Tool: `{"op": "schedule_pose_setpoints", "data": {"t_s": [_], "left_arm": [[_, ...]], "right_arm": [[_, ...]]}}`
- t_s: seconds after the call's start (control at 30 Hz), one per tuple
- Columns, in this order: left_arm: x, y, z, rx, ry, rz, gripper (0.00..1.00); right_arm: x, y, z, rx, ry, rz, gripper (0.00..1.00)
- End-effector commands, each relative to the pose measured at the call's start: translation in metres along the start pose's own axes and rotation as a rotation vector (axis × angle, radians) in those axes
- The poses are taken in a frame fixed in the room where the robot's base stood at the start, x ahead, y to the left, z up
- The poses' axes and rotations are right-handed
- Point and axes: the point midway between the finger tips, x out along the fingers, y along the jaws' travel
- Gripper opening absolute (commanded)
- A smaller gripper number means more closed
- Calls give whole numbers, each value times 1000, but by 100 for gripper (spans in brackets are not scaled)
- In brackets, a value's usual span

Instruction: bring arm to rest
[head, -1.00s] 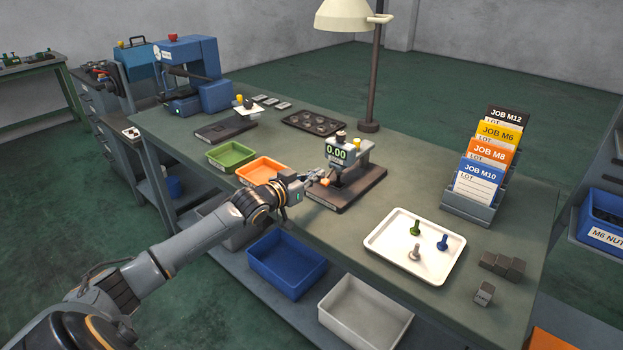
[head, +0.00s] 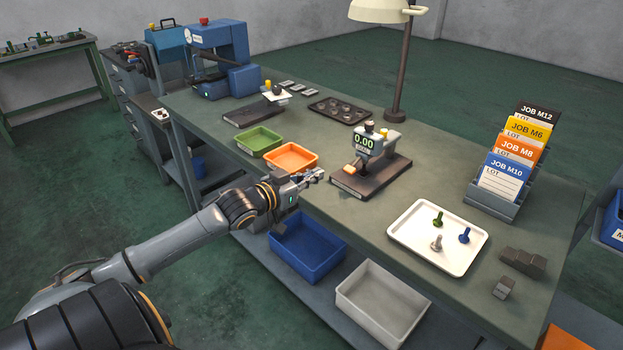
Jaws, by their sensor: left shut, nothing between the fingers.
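My left arm comes in from the lower left in the head view. Its gripper (head: 311,176) is shut and empty. It hangs by the front edge of the workbench (head: 330,215), just in front of the orange tray (head: 291,157) and left of the gauge with the 0.00 display (head: 365,143). It looks clear of both. My right gripper is not in view.
A green tray (head: 258,139) stands beside the orange one. A white tray (head: 411,237) holds a green, a blue and a grey bolt. Job cards (head: 507,169) stand in a rack at right. Blue (head: 307,262) and grey (head: 372,308) bins sit on the lower shelf. A lamp post (head: 401,75) rises behind the gauge.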

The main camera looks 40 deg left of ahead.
Motion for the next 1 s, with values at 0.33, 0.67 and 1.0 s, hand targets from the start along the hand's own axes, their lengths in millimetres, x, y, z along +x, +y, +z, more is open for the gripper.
{"op": "schedule_pose_setpoints", "data": {"t_s": [0.33, 0.67, 1.0], "left_arm": [[-6, 0, 1, 0, 1, 0, 0], [-5, 0, 1, 0, 1, 0, 0], [-8, -38, 114, -19, -153, -120, 0]], "right_arm": [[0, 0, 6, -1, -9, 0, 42], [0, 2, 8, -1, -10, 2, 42], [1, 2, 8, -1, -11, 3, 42]]}}
